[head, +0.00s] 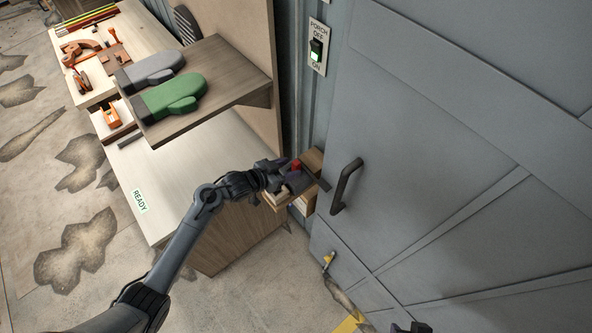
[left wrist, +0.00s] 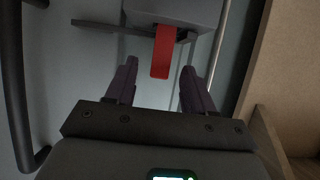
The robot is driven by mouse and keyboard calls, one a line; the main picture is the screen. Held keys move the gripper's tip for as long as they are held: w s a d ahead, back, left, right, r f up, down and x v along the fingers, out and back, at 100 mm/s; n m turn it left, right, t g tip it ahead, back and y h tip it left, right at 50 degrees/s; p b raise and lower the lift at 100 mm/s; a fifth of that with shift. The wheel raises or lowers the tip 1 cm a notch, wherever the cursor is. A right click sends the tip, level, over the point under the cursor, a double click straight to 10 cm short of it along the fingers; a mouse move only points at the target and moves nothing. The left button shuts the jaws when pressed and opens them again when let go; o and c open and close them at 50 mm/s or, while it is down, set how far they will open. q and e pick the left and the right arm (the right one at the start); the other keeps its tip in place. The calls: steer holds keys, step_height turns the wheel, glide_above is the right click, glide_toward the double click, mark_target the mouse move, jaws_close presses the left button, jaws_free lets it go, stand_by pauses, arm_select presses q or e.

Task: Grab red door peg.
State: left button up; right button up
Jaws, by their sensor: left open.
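The red door peg (head: 296,164) is a small red piece by the wooden holder beside the grey door, partly hidden by my left gripper in the head view. In the left wrist view the red peg (left wrist: 162,52) is a long red bar that reaches from a grey block toward me. My left gripper (head: 288,176) is open, with its dark purple fingers (left wrist: 160,68) on either side of the peg's near end. I see gaps between the peg and both fingers, and nothing is gripped. A dark part at the bottom edge (head: 411,328) looks like my right gripper, mostly cut off.
The grey door (head: 450,140) fills the right, with a dark handle (head: 345,187) close to my left gripper. A yellow latch (head: 328,261) sits low. A shelf (head: 215,95) with green and grey mitts and a bench marked READY (head: 139,200) stand left.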

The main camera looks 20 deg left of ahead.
arm_select(q)
steer(key=shift+r+p+x, duration=0.15)
steer(key=shift+x, duration=1.3)
steer(key=shift+r+p+x, duration=0.15)
steer(key=shift+x, duration=1.3)
steer(key=shift+w, duration=0.15)
steer(key=c, duration=0.9)
jaws_close()
steer(key=shift+r, duration=0.1)
